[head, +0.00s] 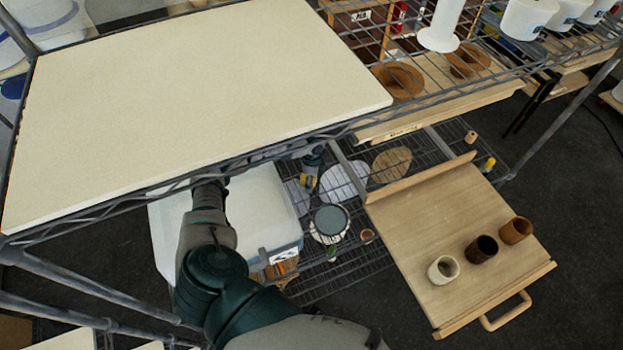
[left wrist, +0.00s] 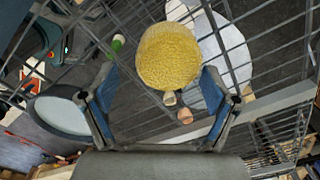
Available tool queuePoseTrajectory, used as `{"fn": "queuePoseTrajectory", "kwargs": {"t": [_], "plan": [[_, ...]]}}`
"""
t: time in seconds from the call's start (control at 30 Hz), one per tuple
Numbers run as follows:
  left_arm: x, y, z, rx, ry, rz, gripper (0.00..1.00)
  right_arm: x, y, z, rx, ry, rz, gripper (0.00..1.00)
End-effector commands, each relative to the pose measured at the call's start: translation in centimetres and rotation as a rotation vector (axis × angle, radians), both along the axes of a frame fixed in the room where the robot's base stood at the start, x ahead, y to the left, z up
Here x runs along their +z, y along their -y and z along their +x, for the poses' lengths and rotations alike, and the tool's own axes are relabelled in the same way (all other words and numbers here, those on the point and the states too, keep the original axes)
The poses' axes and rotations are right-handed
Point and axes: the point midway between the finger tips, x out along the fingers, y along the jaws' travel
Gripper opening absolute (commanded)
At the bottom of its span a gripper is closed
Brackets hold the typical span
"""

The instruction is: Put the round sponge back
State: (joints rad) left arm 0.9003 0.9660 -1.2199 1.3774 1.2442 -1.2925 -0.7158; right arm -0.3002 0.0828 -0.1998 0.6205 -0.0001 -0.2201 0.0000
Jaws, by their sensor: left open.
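The round yellow sponge (left wrist: 168,55) is in the left wrist view, between the tips of my left gripper (left wrist: 160,78). The blue-padded fingers are spread, with a visible gap on each side of the sponge. In the head view my left arm passes under the upper shelf. Whether the sponge rests on something is unclear. My right gripper is not in view.
A cream board (head: 200,75) covers the upper shelf above my arm. A white bin (head: 275,210) stands beside the arm. A grey-topped round container (head: 331,219) and a white disc (head: 345,180) are on the lower wire rack. A wooden tray (head: 430,215) holds three cups at right.

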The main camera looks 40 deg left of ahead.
Motion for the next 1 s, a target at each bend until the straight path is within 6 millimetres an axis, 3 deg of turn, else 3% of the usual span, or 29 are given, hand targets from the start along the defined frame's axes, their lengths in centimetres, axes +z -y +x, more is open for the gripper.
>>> {"fn": "queuePoseTrajectory", "kwargs": {"t": [0.17,0.3,0.6,1.0], "plan": [[2.6,-0.4,0.1,0.001,0.004,-0.002,0.88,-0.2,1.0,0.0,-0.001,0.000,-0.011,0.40],[5.8,-0.4,0.1,0.000,0.005,-0.003,0.88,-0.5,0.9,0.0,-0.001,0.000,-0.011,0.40],[11.0,0.0,0.1,0.000,0.003,0.000,0.88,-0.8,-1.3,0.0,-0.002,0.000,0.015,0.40],[11.7,-0.2,0.1,0.001,0.000,-0.001,0.88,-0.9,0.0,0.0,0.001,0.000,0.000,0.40]]}}
